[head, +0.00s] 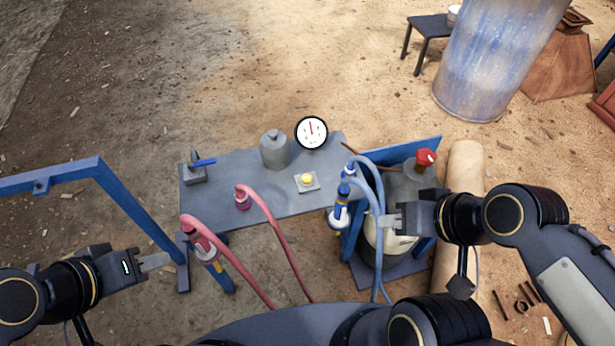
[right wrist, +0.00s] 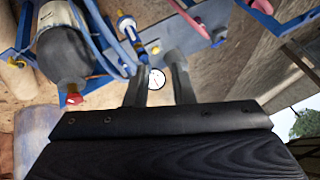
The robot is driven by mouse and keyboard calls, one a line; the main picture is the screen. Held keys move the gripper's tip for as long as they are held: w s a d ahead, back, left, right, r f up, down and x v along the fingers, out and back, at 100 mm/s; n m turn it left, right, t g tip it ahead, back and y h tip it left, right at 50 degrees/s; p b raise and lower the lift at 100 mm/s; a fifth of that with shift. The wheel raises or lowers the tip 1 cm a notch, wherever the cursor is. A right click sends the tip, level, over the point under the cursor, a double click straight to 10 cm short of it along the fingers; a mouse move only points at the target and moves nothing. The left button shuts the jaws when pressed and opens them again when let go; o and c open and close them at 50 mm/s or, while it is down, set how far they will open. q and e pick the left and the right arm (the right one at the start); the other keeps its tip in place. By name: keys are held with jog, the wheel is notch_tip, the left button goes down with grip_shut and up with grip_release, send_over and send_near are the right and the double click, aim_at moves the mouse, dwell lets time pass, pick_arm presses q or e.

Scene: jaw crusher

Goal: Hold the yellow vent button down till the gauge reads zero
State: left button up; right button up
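The yellow vent button (head: 307,178) sits on a small pale square base on the grey panel. Nothing touches it. The round white gauge (head: 311,132) stands at the panel's far edge; its red needle points roughly up in the head view, and its numbers are too small to read. The gauge (right wrist: 156,78) also shows between my fingers in the right wrist view. My right gripper (head: 390,224) is right of and nearer than the button, beside the blue hoses; its fingers are apart and empty.
A grey tank with a red knob (head: 425,157) stands right. A blue rail (head: 60,176) is at left.

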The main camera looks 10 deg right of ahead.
grip_shut()
dwell(1.1)
